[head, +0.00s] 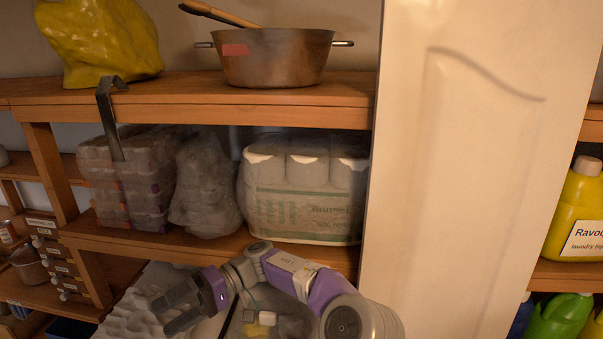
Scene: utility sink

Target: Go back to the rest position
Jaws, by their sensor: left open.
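My left gripper (172,311) is in the lower part of the head view, pointing left, with its dark fingers apart and nothing between them. My purple and grey left arm bends over behind it from the bottom centre. The gripper is in front of and below the middle shelf (170,249). It is beside a pale, lumpy white thing (140,290). My right gripper is not in the picture.
A pot (275,60) and a yellow bag (98,45) stand on the upper shelf (190,97).

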